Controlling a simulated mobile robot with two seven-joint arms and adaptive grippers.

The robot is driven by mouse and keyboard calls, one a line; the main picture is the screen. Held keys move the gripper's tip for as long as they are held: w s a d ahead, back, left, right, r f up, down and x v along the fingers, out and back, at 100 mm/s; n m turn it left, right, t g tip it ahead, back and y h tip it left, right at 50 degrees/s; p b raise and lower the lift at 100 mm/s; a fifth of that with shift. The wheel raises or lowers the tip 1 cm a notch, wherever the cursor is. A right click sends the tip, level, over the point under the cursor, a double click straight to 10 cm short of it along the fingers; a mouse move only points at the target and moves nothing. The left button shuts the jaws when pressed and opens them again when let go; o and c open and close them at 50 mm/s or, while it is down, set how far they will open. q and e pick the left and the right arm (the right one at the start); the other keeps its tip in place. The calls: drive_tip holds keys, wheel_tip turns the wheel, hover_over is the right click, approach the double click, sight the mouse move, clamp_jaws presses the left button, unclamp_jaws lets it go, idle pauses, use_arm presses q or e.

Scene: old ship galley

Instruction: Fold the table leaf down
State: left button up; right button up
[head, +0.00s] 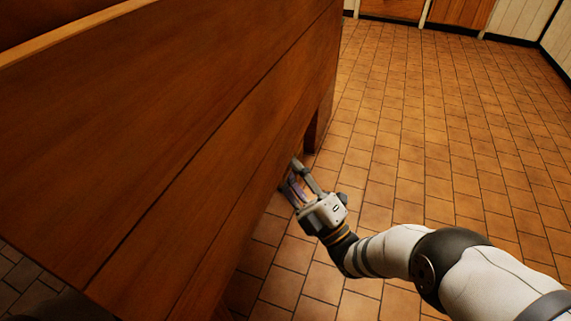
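The table leaf (160,130) is a broad brown wooden panel that fills the left half of the head view. Long dark seams run along it. It slopes steeply down from a pale strip at the upper left; its exact angle is hard to tell. My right gripper (288,174) is at the leaf's lower right edge, over the floor. Its fingers look spread apart, with nothing clearly held between them. I cannot tell whether a fingertip touches the leaf. My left gripper is out of view.
A wooden table leg (319,125) stands beyond the gripper, partly hidden by the leaf. The tiled floor (450,140) is open to the right. Wooden cabinet fronts (460,12) and pale panelled walls stand at the back.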

drive_tip(key=v, duration=1.1)
drive_tip(key=shift+f, duration=0.15)
